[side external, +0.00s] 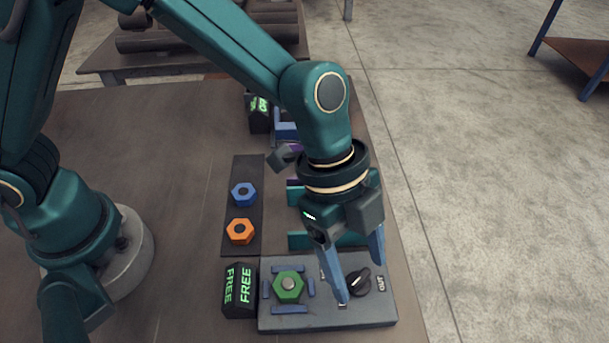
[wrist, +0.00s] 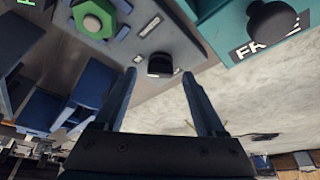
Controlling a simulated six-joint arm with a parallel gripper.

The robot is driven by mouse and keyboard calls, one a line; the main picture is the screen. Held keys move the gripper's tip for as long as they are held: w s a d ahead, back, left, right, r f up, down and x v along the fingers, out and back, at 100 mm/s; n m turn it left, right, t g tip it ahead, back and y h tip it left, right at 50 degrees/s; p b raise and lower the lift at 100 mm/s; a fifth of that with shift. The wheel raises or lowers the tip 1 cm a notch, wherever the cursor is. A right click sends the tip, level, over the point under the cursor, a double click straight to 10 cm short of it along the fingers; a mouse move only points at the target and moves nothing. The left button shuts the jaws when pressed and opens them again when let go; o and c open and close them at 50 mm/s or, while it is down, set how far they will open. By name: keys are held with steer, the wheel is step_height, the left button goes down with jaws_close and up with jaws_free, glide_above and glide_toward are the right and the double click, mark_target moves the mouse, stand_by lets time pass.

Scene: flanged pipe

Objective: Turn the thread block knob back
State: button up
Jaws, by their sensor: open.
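The thread block (side external: 330,318) is a grey plate near the table's front edge. Its black knob (side external: 356,288) sits on the right part, with a white mark on top and an OUT label to its right. A green hex nut (side external: 288,287) sits on the block's left part, framed by blue pieces. My gripper (side external: 361,281) points down at the knob, its two blue fingers open and apart. In the wrist view the knob (wrist: 160,65) shows between the fingertips (wrist: 158,74). I cannot tell whether the fingers touch it.
A dark sign reading FREE (side external: 240,289) stands left of the block. A blue nut (side external: 243,194) and an orange nut (side external: 240,231) lie on a dark strip (side external: 246,165). Teal and blue fixtures stand behind the block, partly hidden by my arm.

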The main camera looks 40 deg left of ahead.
steer(key=shift+d+f, duration=0.15)
steer(key=shift+f, duration=0.15)
jaws_close()
steer(key=shift+n, duration=0.3)
steer(key=n+t, duration=0.2)
steer(key=n, duration=0.2)
steer(key=shift+s, duration=0.15)
steer(key=shift+n+t+y, duration=0.3)
steer(key=shift+n+t, duration=0.1)
steer(key=shift+n, duration=0.85)
steer(key=shift+n+t+y, duration=0.3)
steer(key=shift+n+t, duration=0.1)
steer(key=shift+n, duration=0.85)
